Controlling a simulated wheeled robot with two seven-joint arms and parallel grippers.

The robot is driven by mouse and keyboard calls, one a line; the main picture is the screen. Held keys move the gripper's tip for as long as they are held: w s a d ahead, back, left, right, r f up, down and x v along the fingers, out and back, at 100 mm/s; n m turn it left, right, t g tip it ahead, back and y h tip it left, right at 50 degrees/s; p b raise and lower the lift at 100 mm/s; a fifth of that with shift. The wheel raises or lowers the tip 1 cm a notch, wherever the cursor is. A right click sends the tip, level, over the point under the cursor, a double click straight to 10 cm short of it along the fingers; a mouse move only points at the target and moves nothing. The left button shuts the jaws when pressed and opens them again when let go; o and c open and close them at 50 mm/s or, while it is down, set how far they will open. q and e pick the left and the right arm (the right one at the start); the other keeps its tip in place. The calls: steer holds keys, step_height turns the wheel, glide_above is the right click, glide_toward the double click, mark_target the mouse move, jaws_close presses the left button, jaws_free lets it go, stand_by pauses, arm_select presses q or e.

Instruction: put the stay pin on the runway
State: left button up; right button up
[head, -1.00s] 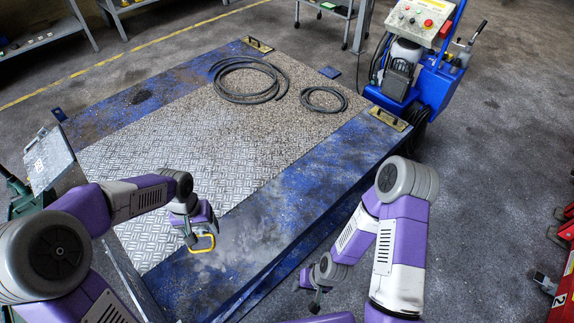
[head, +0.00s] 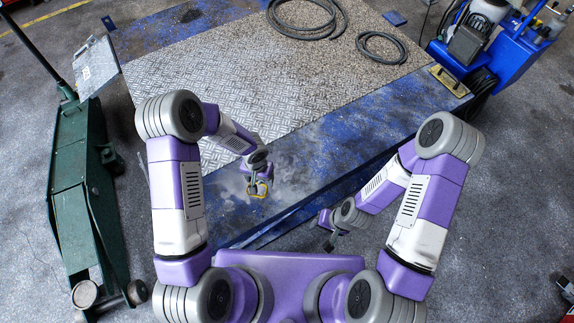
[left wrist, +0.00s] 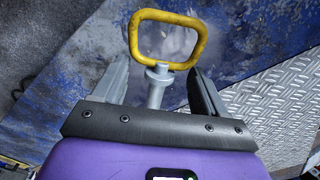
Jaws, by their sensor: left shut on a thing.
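The stay pin shows in the left wrist view as a yellow loop handle (left wrist: 201,42) on a grey shank. My left gripper (left wrist: 158,84) is shut on the pin, with the shank between its fingers and the loop beyond the tips. In the head view the left gripper (head: 257,184) is over the near part of the blue runway (head: 325,150), and the yellow loop shows small at its tips. I cannot tell whether the pin touches the runway. My right gripper (head: 331,240) hangs beside the runway's near edge; its fingers are too small to read.
A green trolley jack (head: 82,190) stands on the floor at the left. Chequered plate (head: 225,75) lies beside the runway, with coiled black hoses (head: 382,47) on it. A blue wheeled power unit (head: 505,50) stands at the back right. The runway around the left gripper is clear.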

mark_target(263, 193)
arm_select(q)
step_height(263, 193, down, 10)
steer(key=b, duration=0.3)
steer(key=shift+r, duration=0.1)
steer(key=shift+b, duration=0.35)
steer(key=o, duration=0.8)
steer(key=shift+f, duration=0.2)
steer(key=shift+c, duration=0.2)
steer(key=o, duration=0.4)
steer(key=shift+o, duration=0.2)
steer(key=shift+r, duration=0.15)
